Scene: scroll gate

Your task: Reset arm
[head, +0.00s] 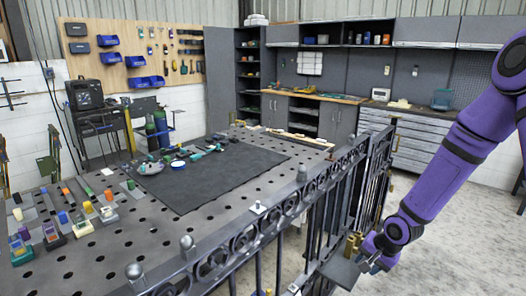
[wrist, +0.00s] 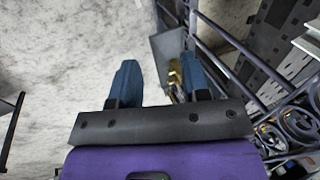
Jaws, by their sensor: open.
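My arm, purple with dark joints, reaches down from the right edge of the head view. My gripper (head: 374,262) is at its lower end, low beside the dark metal scroll gate (head: 318,190). In the wrist view my gripper (wrist: 160,78) is open, with two blue fingers apart and nothing clearly held between them. A flat grey plate (head: 340,273) is close to the gripper; it also shows beyond the fingers in the wrist view (wrist: 168,46). A brass-coloured part (wrist: 174,73) is by the right finger; I cannot tell whether they touch.
The perforated metal table (head: 130,265) stands left of the gate, with a dark mat (head: 220,175), tools and several small coloured blocks on it. Grey drawers (head: 430,135) and cabinets line the back wall. The pale floor (head: 450,240) right of the gate is clear.

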